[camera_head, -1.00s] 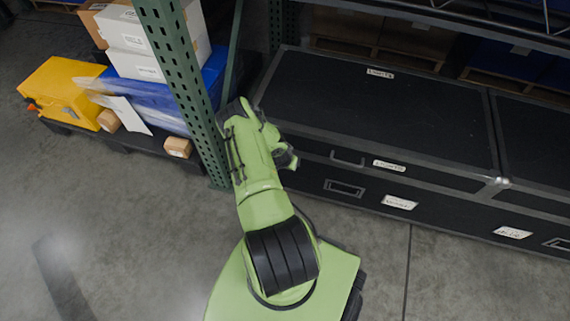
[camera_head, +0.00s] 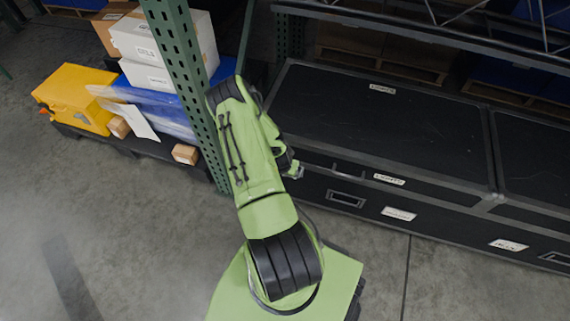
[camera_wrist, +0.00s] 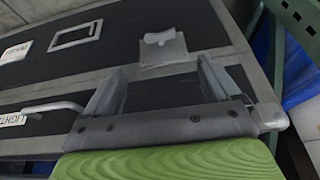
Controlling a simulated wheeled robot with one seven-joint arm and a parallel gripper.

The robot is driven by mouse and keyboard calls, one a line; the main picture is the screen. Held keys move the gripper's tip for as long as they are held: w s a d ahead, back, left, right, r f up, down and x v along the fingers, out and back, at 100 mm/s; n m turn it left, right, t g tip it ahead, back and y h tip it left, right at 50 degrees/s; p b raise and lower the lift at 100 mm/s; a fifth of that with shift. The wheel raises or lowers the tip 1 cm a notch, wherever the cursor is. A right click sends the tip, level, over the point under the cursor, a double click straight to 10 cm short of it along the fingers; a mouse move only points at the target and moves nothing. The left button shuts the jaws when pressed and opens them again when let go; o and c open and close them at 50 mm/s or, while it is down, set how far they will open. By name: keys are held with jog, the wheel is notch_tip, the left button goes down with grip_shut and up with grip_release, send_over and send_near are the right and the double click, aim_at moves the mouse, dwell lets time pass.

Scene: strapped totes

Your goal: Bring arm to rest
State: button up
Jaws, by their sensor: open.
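My green arm (camera_head: 250,150) rises from my base in the head view, beside the green rack post. My gripper shows in the wrist view (camera_wrist: 158,88), with its two fingers apart and nothing between them. It faces the front of a black case (camera_wrist: 160,30) with grey edges, a metal latch (camera_wrist: 163,47) and a handle (camera_wrist: 52,107). In the head view the gripper is mostly hidden behind the arm, near the left end of the black cases. I cannot tell whether the fingers touch the case.
The green perforated rack post (camera_head: 188,85) stands close left of the arm. Black cases (camera_head: 380,130) fill the shelf to the right. A pallet at the left holds a yellow case (camera_head: 75,97), white boxes (camera_head: 165,45) and blue wrap. The concrete floor (camera_head: 130,230) at lower left is clear.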

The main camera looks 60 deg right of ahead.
jog(key=v, duration=0.2)
jog(key=shift+a+r, duration=0.1)
jog(key=shift+r, duration=0.15)
dwell(0.4)
jog(key=w+a+r+n+t+y+p, duration=0.1)
jog(key=w+a+r+p, duration=0.15)
jog(key=w+r, duration=0.5)
jog(key=w+a+r+n+t+p, duration=0.1)
jog(key=w+a+r+n, duration=0.2)
jog(key=r, duration=0.7)
jog(key=w+a+r+n+t+y+p, duration=0.1)
jog(key=w+a+r+n, duration=0.1)
jog(key=a+r, duration=0.55)
jog(key=w+a+r+n+t+y+p, duration=0.1)
jog(key=w+a+r, duration=0.25)
jog(key=r, duration=0.65)
jog(key=s+a+r+n+y+p, duration=0.1)
jog(key=s+a+r+n+p, duration=0.3)
jog(key=s+a+r+n, duration=0.5)
jog(key=s+a+r, duration=0.8)
jog(key=a+r, duration=0.1)
jog(key=shift+s+a+r+t+y+p, duration=0.2)
jog(key=shift+s+r+t+y+p, duration=0.1)
jog(key=shift+s+t, duration=0.1)
